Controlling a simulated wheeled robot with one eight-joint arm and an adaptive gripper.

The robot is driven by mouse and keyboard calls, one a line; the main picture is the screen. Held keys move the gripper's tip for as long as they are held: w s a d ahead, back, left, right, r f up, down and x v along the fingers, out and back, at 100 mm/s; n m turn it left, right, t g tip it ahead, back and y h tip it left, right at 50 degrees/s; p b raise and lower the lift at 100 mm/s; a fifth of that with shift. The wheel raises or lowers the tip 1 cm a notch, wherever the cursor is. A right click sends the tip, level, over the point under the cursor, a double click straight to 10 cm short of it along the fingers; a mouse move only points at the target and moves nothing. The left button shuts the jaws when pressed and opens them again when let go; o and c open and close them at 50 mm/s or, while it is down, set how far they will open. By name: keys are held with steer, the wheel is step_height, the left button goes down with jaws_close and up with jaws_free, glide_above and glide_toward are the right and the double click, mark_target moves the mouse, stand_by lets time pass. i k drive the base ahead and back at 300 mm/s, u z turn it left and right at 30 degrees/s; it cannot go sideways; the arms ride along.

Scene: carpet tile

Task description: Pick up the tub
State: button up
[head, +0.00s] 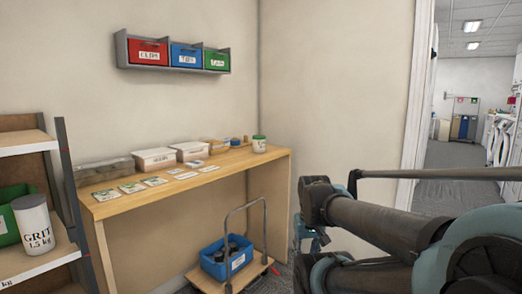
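A small white tub (259,145) with a green lid stands upright on the right end of the wooden table, near the wall corner. A larger white container (34,226) marked GRIT 1.5 kg, with a grey lid, stands on the shelf at the far left. I cannot tell from the label alone which one the task means by the tub. My arm reaches in from the right, and its dark links fill the lower right. I cannot make out my gripper's fingers, and neither container is touched by my arm.
The wooden table (120,208) also carries white boxes (155,159), a grey tray and several cards. A trolley (240,278) with a blue crate (213,268) stands by the table's front. Red, blue and green bins hang above. A doorway opens at right.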

mark_target(259, 140)
steer(key=u, duration=0.9)
steer(key=i, duration=0.5)
steer(key=z, duration=0.05)
